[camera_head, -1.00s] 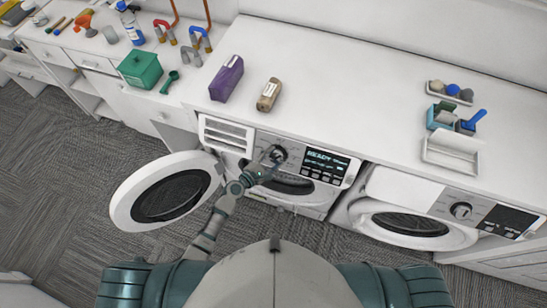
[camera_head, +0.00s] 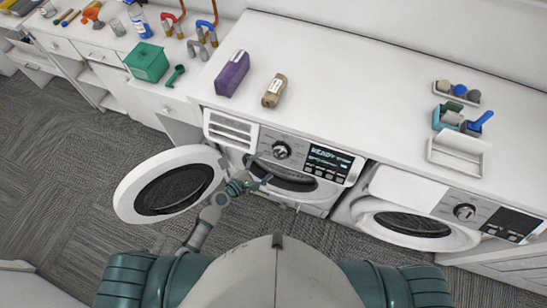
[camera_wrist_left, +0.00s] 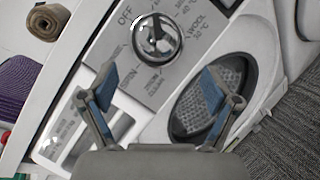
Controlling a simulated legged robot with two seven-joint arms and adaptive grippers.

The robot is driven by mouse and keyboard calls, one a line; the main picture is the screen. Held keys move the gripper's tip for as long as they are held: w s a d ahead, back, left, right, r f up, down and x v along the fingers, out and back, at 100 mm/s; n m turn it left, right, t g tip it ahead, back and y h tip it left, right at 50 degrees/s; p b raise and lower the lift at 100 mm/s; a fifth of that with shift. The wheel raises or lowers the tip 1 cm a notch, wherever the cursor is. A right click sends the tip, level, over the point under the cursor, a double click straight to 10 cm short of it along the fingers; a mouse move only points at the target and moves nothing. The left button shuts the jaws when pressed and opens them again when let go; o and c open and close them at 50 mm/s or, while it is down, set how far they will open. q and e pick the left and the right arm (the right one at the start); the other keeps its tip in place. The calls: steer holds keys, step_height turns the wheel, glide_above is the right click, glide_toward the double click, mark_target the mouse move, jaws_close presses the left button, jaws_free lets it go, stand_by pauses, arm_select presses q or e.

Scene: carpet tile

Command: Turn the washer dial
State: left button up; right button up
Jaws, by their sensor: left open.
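The left washer (camera_head: 322,196) has its round door (camera_head: 170,186) swung open to the left. Its silver dial (camera_head: 281,150) sits on the front panel, left of a lit display (camera_head: 328,160) that seems to read "READY". In the left wrist view the dial (camera_wrist_left: 157,37) shows near the top, with "OFF" and "WOOL" printed around it. My left gripper (camera_head: 259,181) is open and empty, below the dial and apart from it, in front of the drum opening. Its two blue-padded fingers show in the left wrist view (camera_wrist_left: 158,90). My right gripper is not in view.
A second washer (camera_head: 420,217) with its door shut stands to the right. Carpet floor (camera_head: 75,170) is free at the left.

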arm_select(q)
steer(key=v, duration=0.4)
steer(key=shift+s+a, duration=0.1)
steer(key=shift+f, duration=0.1)
stand_by(0.3)
